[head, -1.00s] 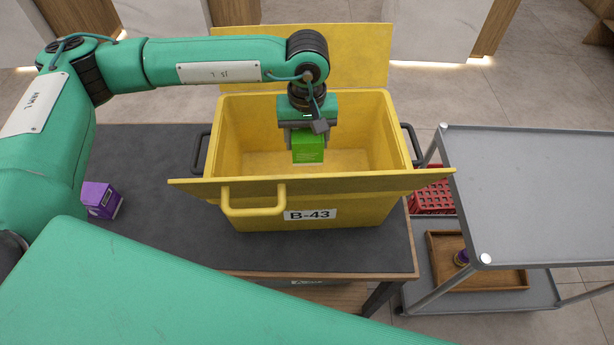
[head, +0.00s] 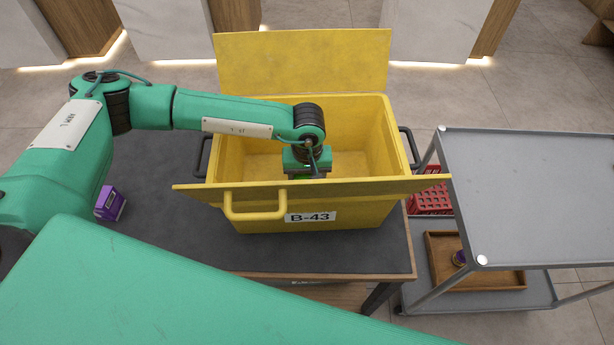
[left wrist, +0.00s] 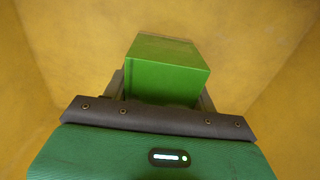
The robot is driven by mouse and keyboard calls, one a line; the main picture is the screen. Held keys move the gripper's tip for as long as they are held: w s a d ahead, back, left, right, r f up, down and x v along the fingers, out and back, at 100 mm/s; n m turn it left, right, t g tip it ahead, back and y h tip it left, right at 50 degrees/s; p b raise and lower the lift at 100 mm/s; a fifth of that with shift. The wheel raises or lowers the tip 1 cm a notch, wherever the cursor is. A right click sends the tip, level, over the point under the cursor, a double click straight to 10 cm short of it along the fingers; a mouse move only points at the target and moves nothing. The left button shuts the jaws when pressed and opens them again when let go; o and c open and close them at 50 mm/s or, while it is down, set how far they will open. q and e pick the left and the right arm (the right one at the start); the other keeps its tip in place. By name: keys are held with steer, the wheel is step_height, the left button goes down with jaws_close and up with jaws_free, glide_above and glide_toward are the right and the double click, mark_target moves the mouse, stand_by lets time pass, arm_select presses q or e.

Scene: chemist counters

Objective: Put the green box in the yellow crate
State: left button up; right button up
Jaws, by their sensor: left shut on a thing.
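The yellow crate (head: 362,213) stands on the dark table with its two lid flaps open. It bears the label B-43. My left gripper (head: 306,177) has reached down inside the crate, behind its front wall. It is shut on the green box (left wrist: 165,68), which fills the space between the fingers in the left wrist view. The crate's yellow inner walls surround the box there. In the head view only a sliver of the box shows; the front flap hides the rest. I cannot tell whether the box touches the crate floor. My right gripper is not in view.
A purple box (head: 110,204) stands at the left of the dark table (head: 180,240). A grey cart (head: 540,190) is at the right, with a red basket (head: 432,200) and a wooden tray (head: 500,278) on its lower shelf.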

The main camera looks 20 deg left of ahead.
arm_select(q)
steer(key=shift+f, duration=0.15)
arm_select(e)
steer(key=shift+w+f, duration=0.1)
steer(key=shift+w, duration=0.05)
arm_select(q)
steer(key=o, duration=1)
steer(key=shift+o, duration=0.2)
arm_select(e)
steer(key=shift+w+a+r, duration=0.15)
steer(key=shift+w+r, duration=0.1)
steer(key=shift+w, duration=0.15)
